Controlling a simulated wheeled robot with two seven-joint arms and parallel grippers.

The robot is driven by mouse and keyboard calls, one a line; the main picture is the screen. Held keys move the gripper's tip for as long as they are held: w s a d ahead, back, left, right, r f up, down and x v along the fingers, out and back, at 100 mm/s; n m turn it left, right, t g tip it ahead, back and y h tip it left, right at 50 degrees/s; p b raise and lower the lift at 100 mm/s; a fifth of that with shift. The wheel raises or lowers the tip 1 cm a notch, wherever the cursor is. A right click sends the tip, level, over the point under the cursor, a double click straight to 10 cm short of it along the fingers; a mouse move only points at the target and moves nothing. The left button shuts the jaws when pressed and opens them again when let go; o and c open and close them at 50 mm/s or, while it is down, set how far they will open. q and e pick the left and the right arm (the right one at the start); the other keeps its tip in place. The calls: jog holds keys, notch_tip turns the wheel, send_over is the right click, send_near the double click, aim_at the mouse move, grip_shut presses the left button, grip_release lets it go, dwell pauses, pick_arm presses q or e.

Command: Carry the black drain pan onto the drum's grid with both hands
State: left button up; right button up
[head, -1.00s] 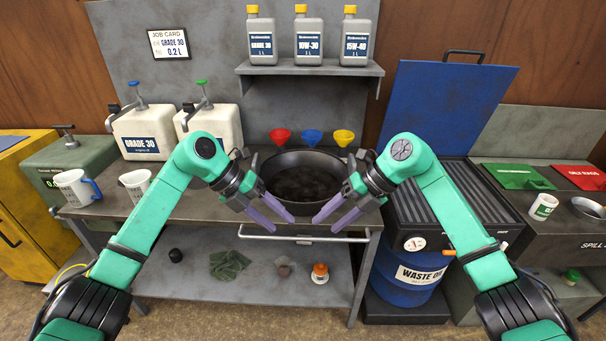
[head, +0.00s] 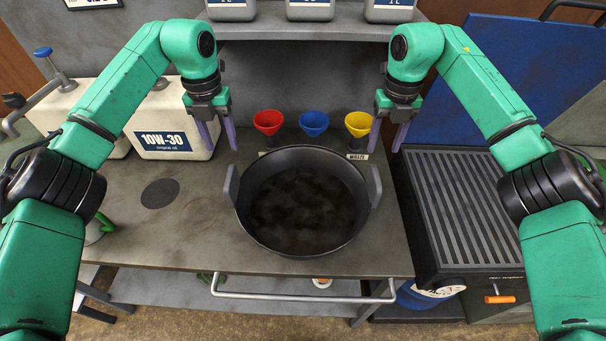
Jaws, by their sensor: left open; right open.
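The black drain pan (head: 303,243) sits on the grey bench, with dark contents inside and a grey upright handle on its left and right sides. My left gripper (head: 218,135) is open and empty, above and behind the pan's left handle (head: 231,186). My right gripper (head: 391,135) is open and empty, above and behind the right handle (head: 374,186). Neither gripper touches the pan. The drum's grid (head: 470,215) is a black slatted top to the right of the bench. The blue drum (head: 418,298) below it is mostly hidden.
Red (head: 268,122), blue (head: 314,122) and yellow (head: 358,123) funnels stand behind the pan. A 10W-30 container (head: 170,135) stands at the back left. A blue raised lid (head: 530,80) is behind the grid. A rail (head: 300,297) runs along the bench front.

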jog(key=shift+r, duration=0.1)
jog(key=s, duration=0.2)
pick_arm(q)
send_over(232, 184)
jog(key=w, duration=0.2)
jog(key=f, duration=0.4)
jog(key=shift+a+f, duration=0.4)
pick_arm(e)
send_over(373, 185)
jog(key=w, duration=0.2)
jog(key=f, duration=0.5)
jog(key=shift+d, duration=0.4)
pick_arm(q)
notch_tip(373, 185, down, 8)
jog(key=shift+s+f, duration=0.1)
jog(key=shift+f, duration=0.15)
pick_arm(e)
notch_tip(373, 185, down, 8)
jog(key=shift+s+f, duration=0.15)
jog(key=shift+f, duration=0.1)
pick_arm(q)
jog(key=shift+f, duration=0.35)
pick_arm(e)
jog(key=shift+f, duration=0.35)
jog(key=shift+r, duration=0.1)
pick_arm(q)
jog(key=shift+r, duration=0.1)
grip_shut()
pick_arm(e)
grip_shut()
